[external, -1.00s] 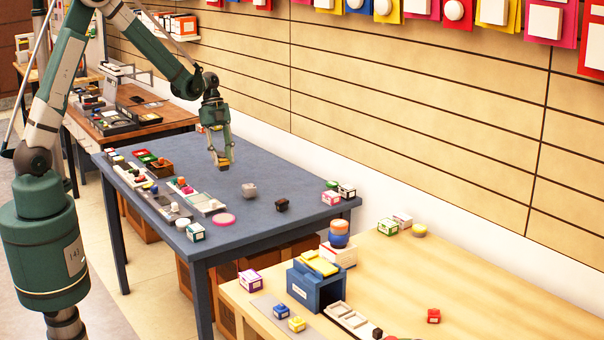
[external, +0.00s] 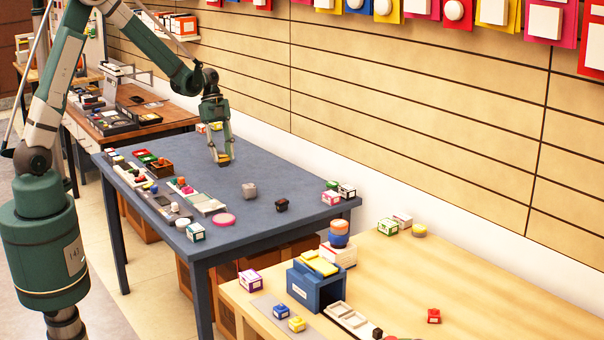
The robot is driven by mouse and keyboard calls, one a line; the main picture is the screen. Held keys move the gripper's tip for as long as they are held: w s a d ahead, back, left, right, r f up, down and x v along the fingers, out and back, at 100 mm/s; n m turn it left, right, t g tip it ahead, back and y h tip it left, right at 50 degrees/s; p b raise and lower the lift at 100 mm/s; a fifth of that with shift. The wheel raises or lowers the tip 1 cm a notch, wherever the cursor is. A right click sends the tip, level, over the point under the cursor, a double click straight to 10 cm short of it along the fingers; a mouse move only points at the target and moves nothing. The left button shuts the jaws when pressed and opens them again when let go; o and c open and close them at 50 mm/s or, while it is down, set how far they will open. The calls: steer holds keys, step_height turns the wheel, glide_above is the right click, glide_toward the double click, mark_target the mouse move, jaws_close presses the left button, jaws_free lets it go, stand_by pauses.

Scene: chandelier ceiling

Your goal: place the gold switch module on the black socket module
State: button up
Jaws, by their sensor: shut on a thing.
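My gripper (external: 220,157) points down over the back part of the blue-grey table. It is shut on the gold switch module (external: 223,161), a small gold block with a dark underside. I cannot tell whether the module touches the tabletop or hangs just above it. The black socket module (external: 282,204) is a small dark block on the open tabletop, to the right of and nearer the camera than my gripper. The gripper and gold module are apart from it.
A grey block (external: 249,190) stands between my gripper and the black module. Small boxes (external: 331,197) stand at the right corner. The tabletop (external: 265,172) right of my gripper is clear.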

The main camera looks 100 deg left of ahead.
steer(key=shift+a, duration=0.1)
steer(key=s+a+r+n+y, duration=0.1)
steer(key=s+a+n, duration=0.2)
steer(key=a, duration=0.6)
steer(key=s+a+r+n+t+y+p, duration=0.1)
steer(key=s+a+n, duration=0.2)
steer(key=a, duration=0.7)
steer(key=s+a+r+n+y+p, duration=0.1)
steer(key=s+a+n, duration=0.3)
steer(key=a, duration=0.6)
steer(key=shift+r+t+y, duration=0.3)
steer(key=shift+r+t, duration=0.1)
steer(key=shift+r, duration=0.15)
steer(key=shift+f, duration=0.1)
steer(key=shift+f, duration=3.05)
steer(key=shift+f, duration=0.1)
steer(key=shift+f, duration=1.75)
steer(key=shift+f+b, duration=0.15)
steer(key=shift+b, duration=0.2)
